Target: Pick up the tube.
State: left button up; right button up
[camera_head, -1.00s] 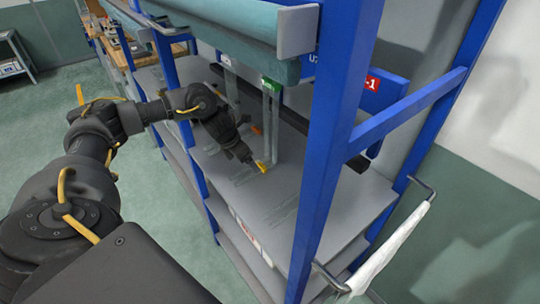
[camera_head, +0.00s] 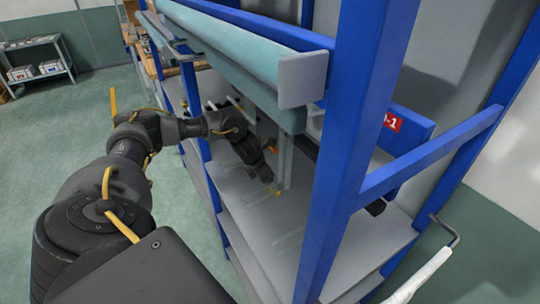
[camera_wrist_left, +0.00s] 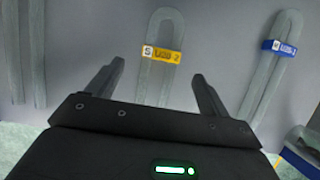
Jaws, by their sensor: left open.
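My left gripper (camera_wrist_left: 155,84) is open, with one finger on each side of this tube's lower part. The tube runs between the fingers, and its lower end is hidden behind the gripper body. I cannot tell whether the fingers touch it. My right gripper is not in view.
A further tube (camera_wrist_left: 24,55) is at left. Blue rack posts (camera_head: 352,150) and teal rolls (camera_head: 225,60) surround the arm.

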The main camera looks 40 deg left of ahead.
aim_at(272, 191)
pick_arm(q)
jog(key=shift+d, duration=0.1)
jog(key=p+x, duration=0.2)
jog(key=x, duration=0.2)
jog(key=shift+w+f+p, duration=0.25)
jog(key=shift+f+p, duration=0.05)
jog(key=shift+f, duration=0.2)
jog(key=c, duration=1.1)
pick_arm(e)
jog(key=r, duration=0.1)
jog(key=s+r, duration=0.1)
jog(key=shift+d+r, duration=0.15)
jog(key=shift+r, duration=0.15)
